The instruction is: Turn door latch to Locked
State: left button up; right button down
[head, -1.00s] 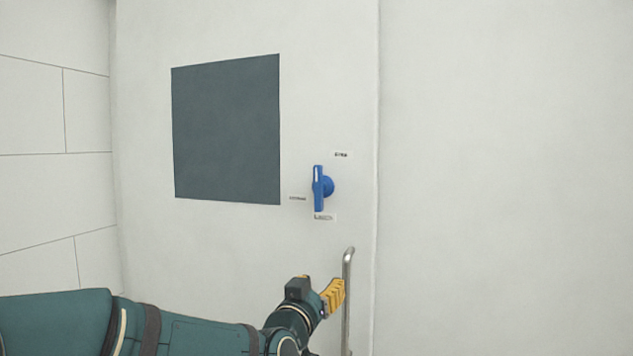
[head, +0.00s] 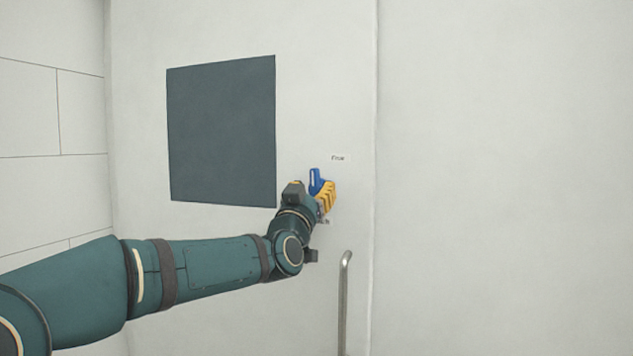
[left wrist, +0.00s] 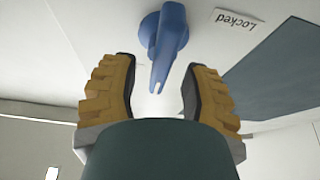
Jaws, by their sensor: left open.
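The blue door latch (head: 315,178) is on the pale door, right of the dark panel; its lever points up and down in the head view, and the lower part is hidden by my gripper. My left gripper (head: 327,198), with yellow fingers, is at the latch. In the left wrist view the gripper (left wrist: 160,78) is open, one finger on each side of the blue lever (left wrist: 168,50), with gaps showing on both sides. The "Locked" label (left wrist: 237,20) sits beside the latch, on the dark panel's side. My right gripper is not in view.
A vertical metal handle (head: 344,300) stands below the latch. The dark panel (head: 222,130) is on the door to the left. A small label (head: 338,158) up and right of the latch is too small to read. The wall to the right is bare.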

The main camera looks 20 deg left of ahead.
aim_at(313, 190)
pick_arm(q)
jog(key=shift+x, duration=1.6)
jog(key=shift+c, duration=0.3)
grip_shut()
